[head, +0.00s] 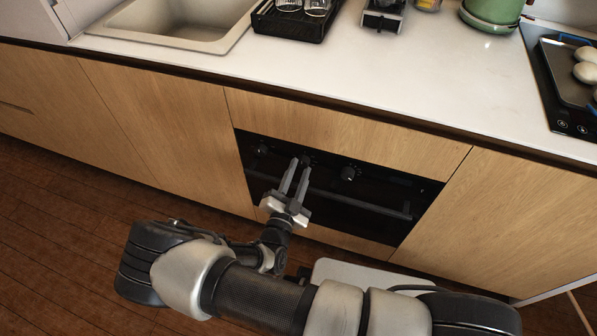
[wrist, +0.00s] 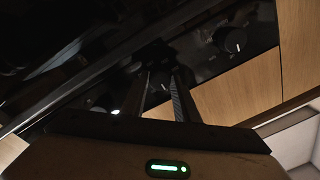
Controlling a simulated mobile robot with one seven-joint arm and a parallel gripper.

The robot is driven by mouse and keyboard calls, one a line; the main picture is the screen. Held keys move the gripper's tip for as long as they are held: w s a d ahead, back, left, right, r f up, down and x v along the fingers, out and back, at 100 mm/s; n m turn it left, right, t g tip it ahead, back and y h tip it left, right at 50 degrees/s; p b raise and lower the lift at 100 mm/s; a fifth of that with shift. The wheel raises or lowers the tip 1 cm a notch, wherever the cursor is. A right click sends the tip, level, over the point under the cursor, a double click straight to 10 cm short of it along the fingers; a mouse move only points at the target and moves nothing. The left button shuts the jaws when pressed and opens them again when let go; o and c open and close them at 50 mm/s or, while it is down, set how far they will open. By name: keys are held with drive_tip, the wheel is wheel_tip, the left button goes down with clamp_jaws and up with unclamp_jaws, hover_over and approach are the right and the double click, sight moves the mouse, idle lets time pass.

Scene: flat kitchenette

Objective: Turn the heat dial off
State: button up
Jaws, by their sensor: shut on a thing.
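The black oven front (head: 345,205) is set in the wooden cabinets under the counter and has a row of dark dials. My gripper (head: 299,166) reaches it from the front, with its two fingers around the middle dial (head: 307,159), shut on it. In the wrist view my gripper's fingers (wrist: 163,76) meet the dark middle dial (wrist: 153,53); its pointer is hard to make out. The right dial (head: 348,173) stands free and shows a white mark in the wrist view (wrist: 234,41). The left dial (head: 261,149) is also free. No label reading heat is legible.
The oven's bar handle (head: 360,203) runs just below the dials, close to my gripper. Above are the white counter (head: 400,65), a sink (head: 180,22), a black rack (head: 290,24), a green pot (head: 490,12) and a hob (head: 560,95).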

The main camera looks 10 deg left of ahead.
drive_tip(key=shift+w+r, duration=0.1)
drive_tip(key=o, duration=1.1)
drive_tip(key=shift+c, duration=0.2)
drive_tip(key=s+p, duration=0.1)
drive_tip(key=s, duration=1.6)
drive_tip(key=shift+s+a+f, duration=0.25)
drive_tip(key=shift+a+f, duration=0.1)
drive_tip(key=shift+a, duration=0.05)
